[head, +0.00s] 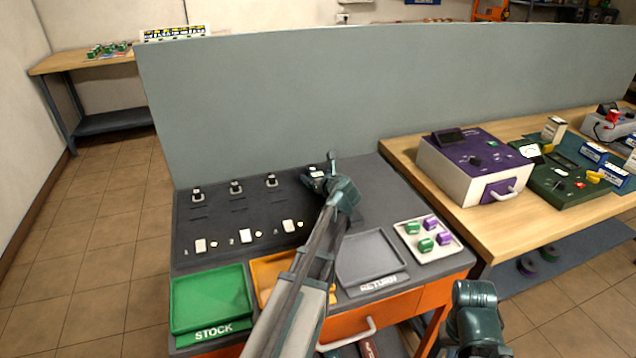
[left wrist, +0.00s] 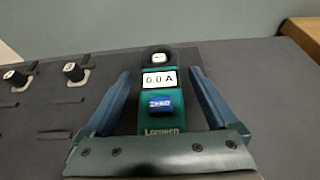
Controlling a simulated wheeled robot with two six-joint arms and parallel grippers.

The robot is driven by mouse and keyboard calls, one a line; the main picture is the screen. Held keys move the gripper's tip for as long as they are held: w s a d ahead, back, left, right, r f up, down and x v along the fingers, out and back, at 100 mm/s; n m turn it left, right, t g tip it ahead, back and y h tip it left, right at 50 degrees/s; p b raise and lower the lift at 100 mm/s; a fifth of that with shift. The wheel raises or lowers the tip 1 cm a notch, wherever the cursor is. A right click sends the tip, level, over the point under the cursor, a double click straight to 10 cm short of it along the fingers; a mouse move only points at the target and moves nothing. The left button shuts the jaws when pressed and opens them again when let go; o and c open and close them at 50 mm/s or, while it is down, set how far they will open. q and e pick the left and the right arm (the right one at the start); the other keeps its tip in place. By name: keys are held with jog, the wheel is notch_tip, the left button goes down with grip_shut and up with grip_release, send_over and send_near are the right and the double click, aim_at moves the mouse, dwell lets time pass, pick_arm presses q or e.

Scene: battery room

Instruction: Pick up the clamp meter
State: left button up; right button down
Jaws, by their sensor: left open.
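The clamp meter (left wrist: 160,101) is a green body with a white display reading 0.0 A and a blue button. In the left wrist view it lies between the two fingers of my left gripper (left wrist: 160,74), which are open with a gap on each side. Its top end meets a round black post with a white cap (left wrist: 160,57); I cannot tell whether it is around it. In the head view my left gripper (head: 323,172) is over the right end of the dark panel and mostly hides the meter. My right gripper is not in view; only part of that arm shows.
The dark panel (head: 222,215) carries several similar posts to the left. In front are a green STOCK tray (head: 210,298), an orange tray (head: 266,272) and a grey RETURN tray (head: 371,258). A grey partition (head: 400,90) stands behind. A purple box (head: 477,165) is on the right table.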

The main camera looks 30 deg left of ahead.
aim_at(318, 175)
pick_arm(q)
grip_shut()
dwell(0.3)
jog(key=shift+r, duration=0.15)
